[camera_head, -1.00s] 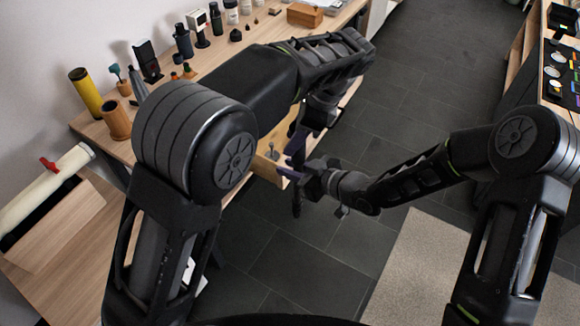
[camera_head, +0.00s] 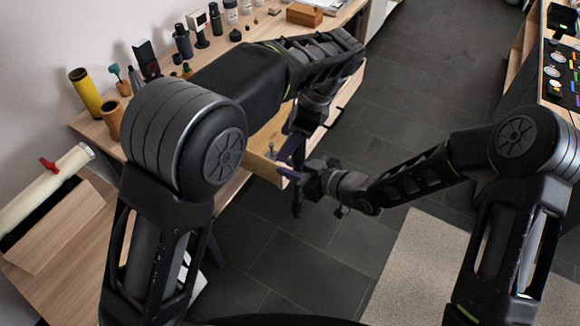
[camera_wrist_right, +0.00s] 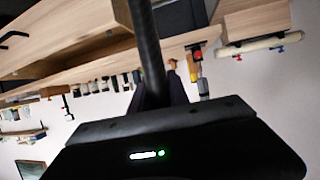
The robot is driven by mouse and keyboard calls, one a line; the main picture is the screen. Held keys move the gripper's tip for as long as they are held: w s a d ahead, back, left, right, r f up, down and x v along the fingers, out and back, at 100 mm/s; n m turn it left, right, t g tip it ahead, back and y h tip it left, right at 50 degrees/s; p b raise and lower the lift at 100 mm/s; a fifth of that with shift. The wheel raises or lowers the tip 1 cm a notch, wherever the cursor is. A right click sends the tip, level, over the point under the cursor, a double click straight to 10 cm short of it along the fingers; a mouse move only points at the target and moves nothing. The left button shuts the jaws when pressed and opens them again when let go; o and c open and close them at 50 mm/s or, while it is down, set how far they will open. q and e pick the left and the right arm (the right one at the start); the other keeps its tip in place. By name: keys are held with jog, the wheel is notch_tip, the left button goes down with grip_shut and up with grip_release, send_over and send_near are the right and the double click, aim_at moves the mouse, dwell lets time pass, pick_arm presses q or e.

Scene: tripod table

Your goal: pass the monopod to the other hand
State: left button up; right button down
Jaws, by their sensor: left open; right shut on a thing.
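The monopod is a dark, slim pole (camera_head: 297,203), upright in the head view beside the front of the wooden table. My right gripper (camera_head: 290,174) is shut on it, and its lower end hangs below the fingers. In the right wrist view the pole (camera_wrist_right: 148,45) runs up out of the picture from between the fingers. My left gripper (camera_head: 288,150) is open, just above the right gripper and close to the pole's upper part. Whether its fingers are around or beside the pole I cannot tell; the arm hides much there.
The wooden table (camera_head: 228,188) bears several bottles and a wooden box (camera_head: 304,14) along the wall. A yellow tube (camera_head: 85,92) stands at its left end. Another bench (camera_head: 510,88) is at the right. Dark floor (camera_head: 395,110) between them is clear.

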pick_arm(q)
jog(key=a+f+n, duration=0.1)
jog(key=a+f, duration=0.1)
jog(key=a, duration=0.6)
jog(key=s+d+f+n+g+h, duration=0.1)
jog(key=s+f+n+h, duration=0.15)
jog(key=f, duration=0.65)
jog(key=s+f+n+h, duration=0.2)
jog(key=s+f+n, duration=0.15)
jog(key=f, duration=0.55)
jog(key=s+d+f+n+h, duration=0.1)
jog(key=s+f+n+h, duration=0.1)
jog(key=s+f+n, duration=0.4)
jog(key=s+d+f+n+t+h, duration=0.1)
jog(key=s+d+f+n+h, duration=0.1)
jog(key=s+f+n, duration=0.5)
jog(key=s, duration=0.6)
jog(key=shift+d+f+n, duration=0.2)
jog(key=shift+f+n, duration=0.1)
jog(key=shift+f, duration=0.05)
